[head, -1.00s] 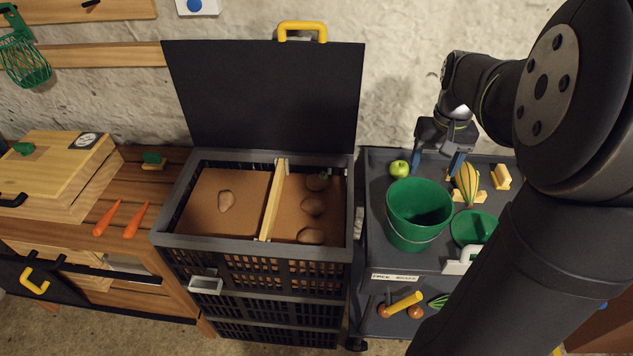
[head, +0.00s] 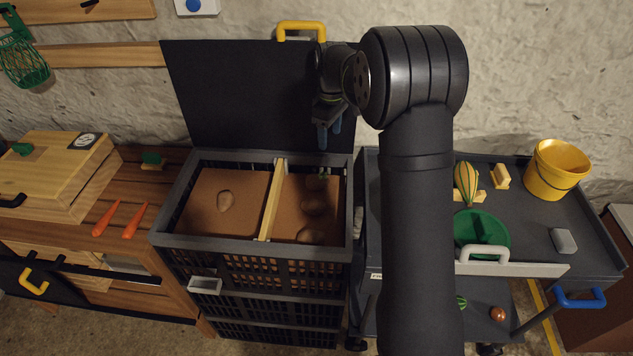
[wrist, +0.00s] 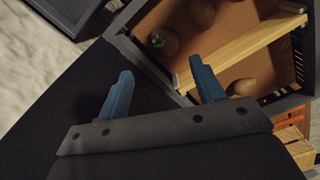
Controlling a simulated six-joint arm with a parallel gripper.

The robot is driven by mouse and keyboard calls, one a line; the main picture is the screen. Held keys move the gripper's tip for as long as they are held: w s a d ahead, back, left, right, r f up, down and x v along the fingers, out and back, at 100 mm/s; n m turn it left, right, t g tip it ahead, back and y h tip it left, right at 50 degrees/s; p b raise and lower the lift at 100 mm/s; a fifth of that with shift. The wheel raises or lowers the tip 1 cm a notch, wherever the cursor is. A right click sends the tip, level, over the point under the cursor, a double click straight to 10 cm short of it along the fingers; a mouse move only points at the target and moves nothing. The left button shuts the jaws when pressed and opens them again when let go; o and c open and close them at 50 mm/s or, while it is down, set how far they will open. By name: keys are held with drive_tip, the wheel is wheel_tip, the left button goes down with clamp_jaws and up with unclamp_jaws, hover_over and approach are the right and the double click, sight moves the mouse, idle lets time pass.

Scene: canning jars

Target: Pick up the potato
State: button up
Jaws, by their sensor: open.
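A dark slatted crate (head: 172,240) stands with its lid up, split by a wooden divider (head: 272,200). One brown potato (head: 225,201) lies in its left compartment; it shows in the wrist view past the divider (wrist: 242,87). The right compartment holds three potatoes: a far one with a green sprout (wrist: 160,42), a middle one (head: 312,206) and a near one (head: 307,236). My gripper (head: 329,136) is open and empty, with blue fingers pointing down, above the crate's back right, in front of the lid. Its fingers (wrist: 161,72) touch no potato.
The raised black lid (head: 230,95) stands behind the crate. A tool cart at right holds a green lid-like dish (head: 482,235), a striped gourd (head: 466,183) and a yellow bucket (head: 556,170). Carrots (head: 134,220) lie on the wooden bench at left. My arm hides part of the cart.

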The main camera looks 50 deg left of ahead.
drive_tip(key=s+a+f+n, duration=0.1)
drive_tip(key=s+a+f, duration=0.1)
drive_tip(key=a, duration=0.1)
hover_over(316, 178)
wheel_tip(316, 178, down, 11)
drive_tip(key=shift+w+d+r, duration=0.1)
drive_tip(key=shift+w+d, duration=0.05)
drive_tip(key=shift+a+f, duration=0.2)
drive_tip(key=shift+f, duration=2.75)
drive_tip(key=c, duration=0.4)
